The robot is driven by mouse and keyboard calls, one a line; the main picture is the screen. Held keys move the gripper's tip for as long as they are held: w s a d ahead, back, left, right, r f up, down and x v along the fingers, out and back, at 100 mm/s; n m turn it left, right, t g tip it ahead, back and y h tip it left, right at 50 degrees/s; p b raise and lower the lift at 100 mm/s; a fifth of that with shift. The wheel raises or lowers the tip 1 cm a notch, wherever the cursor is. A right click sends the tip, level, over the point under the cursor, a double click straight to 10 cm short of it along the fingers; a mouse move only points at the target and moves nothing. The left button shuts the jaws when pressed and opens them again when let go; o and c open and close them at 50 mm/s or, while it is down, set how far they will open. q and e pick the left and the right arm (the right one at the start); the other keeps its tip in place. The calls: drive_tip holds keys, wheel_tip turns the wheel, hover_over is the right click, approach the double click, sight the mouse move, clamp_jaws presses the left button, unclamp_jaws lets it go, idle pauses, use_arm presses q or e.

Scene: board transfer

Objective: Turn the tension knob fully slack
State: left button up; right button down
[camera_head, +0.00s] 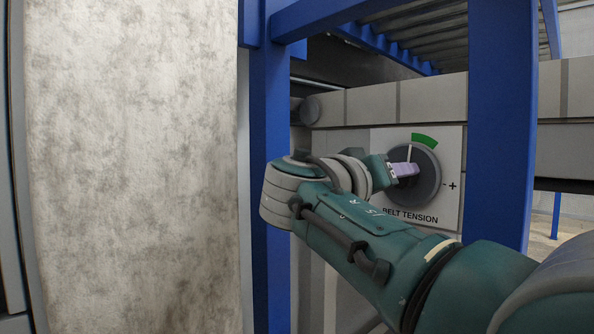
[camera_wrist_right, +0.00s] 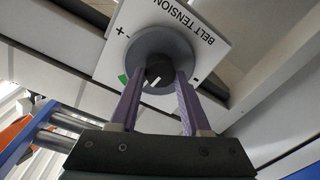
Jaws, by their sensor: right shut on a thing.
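The tension knob is a grey round dial (camera_head: 428,178) on a white "BELT TENSION" panel (camera_head: 450,150). A green arc (camera_head: 426,140) lies along its upper right edge. A white line on the dial points nearly straight up, close to the arc's left end. In the right wrist view, the dial (camera_wrist_right: 181,46) has a black centre grip (camera_wrist_right: 158,69) with a white line. My right gripper (camera_head: 404,170) has its purple fingers on both sides of the centre grip, shut on it; the fingers also show in the right wrist view (camera_wrist_right: 157,82). My left gripper is not in view.
Blue frame posts (camera_head: 500,120) stand to the right and left (camera_head: 268,100) of the panel, close to my right arm. A grey beam (camera_head: 400,100) runs above the panel. A large mottled pale surface (camera_head: 130,170) fills the left.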

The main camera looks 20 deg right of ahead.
drive_tip(key=n+p, duration=0.2)
drive_tip(key=n, duration=0.8)
drive_tip(key=n+g+p, duration=0.1)
drive_tip(key=n, duration=0.9)
drive_tip(key=shift+w+f+g+p, duration=0.15)
drive_tip(key=shift+g+p, duration=0.15)
drive_tip(key=shift+p, duration=0.05)
drive_tip(key=shift+n, duration=0.4)
drive_tip(key=shift+c, duration=1.8)
unclamp_jaws()
